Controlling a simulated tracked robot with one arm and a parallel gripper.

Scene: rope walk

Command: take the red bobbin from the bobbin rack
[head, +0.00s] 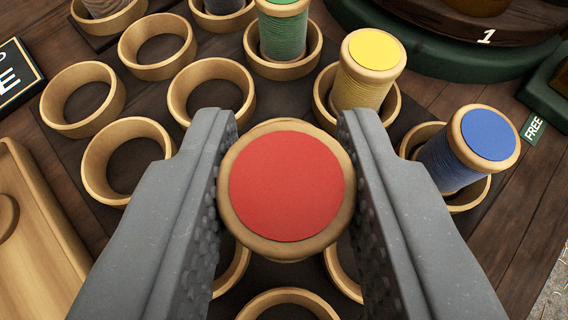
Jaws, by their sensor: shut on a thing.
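The red bobbin (287,187), a wooden spool with a red disc on its top, is in the middle of the head view. My gripper (285,180) is shut on it, with one grey padded finger on each side of its rim. The bobbin's lower part is hidden below its top, so I cannot tell whether it still stands in a ring. The bobbin rack (152,88) is a dark board with several round wooden rings, many of them empty.
A green bobbin (283,30), a yellow bobbin (366,70) and a blue bobbin (468,150) stand in rings behind and to the right. A wooden tray (40,225) is at the left. A green round base marked 1 (470,50) is at the top right.

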